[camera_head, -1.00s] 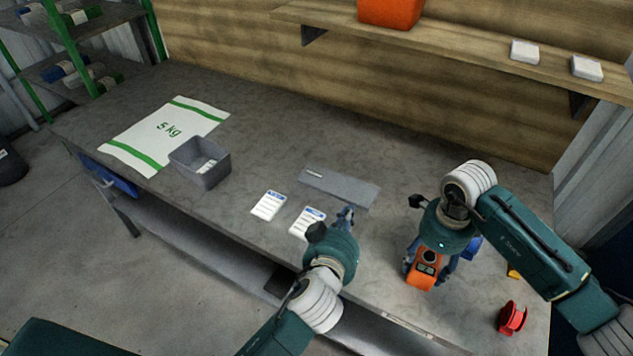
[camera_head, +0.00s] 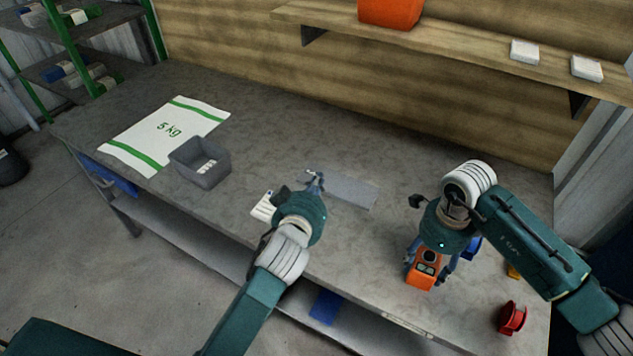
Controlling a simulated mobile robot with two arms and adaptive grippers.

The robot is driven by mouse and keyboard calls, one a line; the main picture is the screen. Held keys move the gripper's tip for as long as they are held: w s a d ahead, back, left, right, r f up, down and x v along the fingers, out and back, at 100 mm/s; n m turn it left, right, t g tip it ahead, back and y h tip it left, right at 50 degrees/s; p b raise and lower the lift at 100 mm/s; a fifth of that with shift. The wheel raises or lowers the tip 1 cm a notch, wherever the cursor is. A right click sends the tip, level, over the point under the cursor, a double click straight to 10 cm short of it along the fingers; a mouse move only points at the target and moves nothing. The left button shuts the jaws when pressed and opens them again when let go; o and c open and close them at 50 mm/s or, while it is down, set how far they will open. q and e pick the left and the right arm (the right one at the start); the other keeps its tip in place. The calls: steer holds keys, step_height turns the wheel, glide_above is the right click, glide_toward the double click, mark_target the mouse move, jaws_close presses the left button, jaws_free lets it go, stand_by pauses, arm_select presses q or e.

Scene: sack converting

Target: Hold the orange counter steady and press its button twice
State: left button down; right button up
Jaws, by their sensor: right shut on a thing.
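The orange counter (camera_head: 423,274) stands on the bench at the right, near the front edge, with a small dark display and a round dark button on it. My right gripper (camera_head: 428,268) comes down from above and is shut on the counter, a finger on each side; its body hides the counter's rear part. My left gripper (camera_head: 314,180) is over the middle of the bench, left of the counter and apart from it, near a flat grey plate (camera_head: 352,191). Its fingertips are small and close together, and I cannot tell if they are open.
A grey bin (camera_head: 205,168) stands by the white 5 kg sack (camera_head: 165,134) at left. A white card (camera_head: 264,206) is partly hidden by my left gripper. A red spool (camera_head: 512,318) and a yellow item (camera_head: 513,271) lie right of the counter. Bench behind the plate is clear.

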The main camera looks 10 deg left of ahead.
mark_target(430, 259)
steer(key=o, duration=1.4)
steer(key=shift+c, duration=0.2)
step_height(430, 259, up, 12)
steer(key=shift+f, duration=0.1)
